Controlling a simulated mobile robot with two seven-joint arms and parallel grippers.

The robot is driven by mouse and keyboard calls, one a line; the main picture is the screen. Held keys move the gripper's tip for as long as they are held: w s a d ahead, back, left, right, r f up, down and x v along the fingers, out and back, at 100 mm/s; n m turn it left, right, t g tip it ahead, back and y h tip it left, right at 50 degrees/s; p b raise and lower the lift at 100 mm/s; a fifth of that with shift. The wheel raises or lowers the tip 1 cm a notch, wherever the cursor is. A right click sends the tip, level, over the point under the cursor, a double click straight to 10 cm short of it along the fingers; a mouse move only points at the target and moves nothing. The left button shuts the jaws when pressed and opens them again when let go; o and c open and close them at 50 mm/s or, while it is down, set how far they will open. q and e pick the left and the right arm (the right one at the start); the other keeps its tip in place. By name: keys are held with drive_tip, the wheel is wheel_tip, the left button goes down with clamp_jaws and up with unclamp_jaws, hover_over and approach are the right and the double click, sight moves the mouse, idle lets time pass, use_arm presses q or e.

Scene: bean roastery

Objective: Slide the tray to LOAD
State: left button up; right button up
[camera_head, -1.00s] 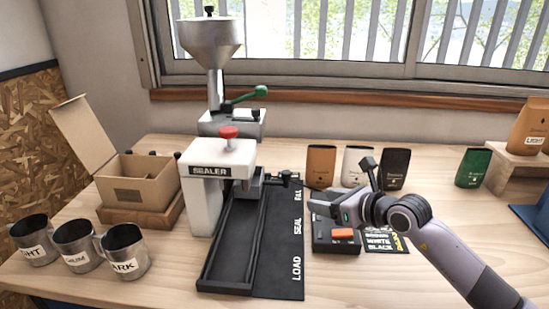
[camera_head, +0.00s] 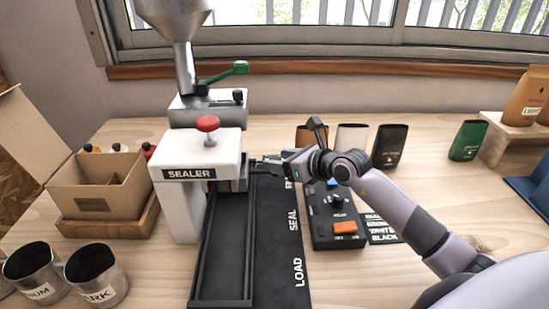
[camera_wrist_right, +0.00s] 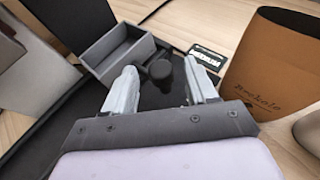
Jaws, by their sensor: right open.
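The small grey tray (camera_head: 235,184) sits in the dark rail track (camera_head: 222,300), beside the white sealer (camera_head: 185,205), which partly hides it. It stands near the FILL end, above the SEAL and LOAD labels (camera_head: 298,271). In the right wrist view the tray (camera_wrist_right: 117,48) is an open box that looks empty, with a round black knob (camera_wrist_right: 160,72) on its side. My right gripper (camera_head: 266,161) is open at the knob, also seen in the wrist view (camera_wrist_right: 161,68). Its fingers lie on either side of the knob; contact cannot be told. My left gripper is not in view.
A control box (camera_head: 335,222) with an orange button stands right of the track, under my right forearm. Coffee bags (camera_head: 389,146) stand behind it. Metal cups (camera_head: 96,275) and a cardboard box (camera_head: 100,188) are at left. The track toward LOAD is clear.

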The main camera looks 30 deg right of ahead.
drive_tip(key=shift+x, duration=1.3)
clamp_jaws()
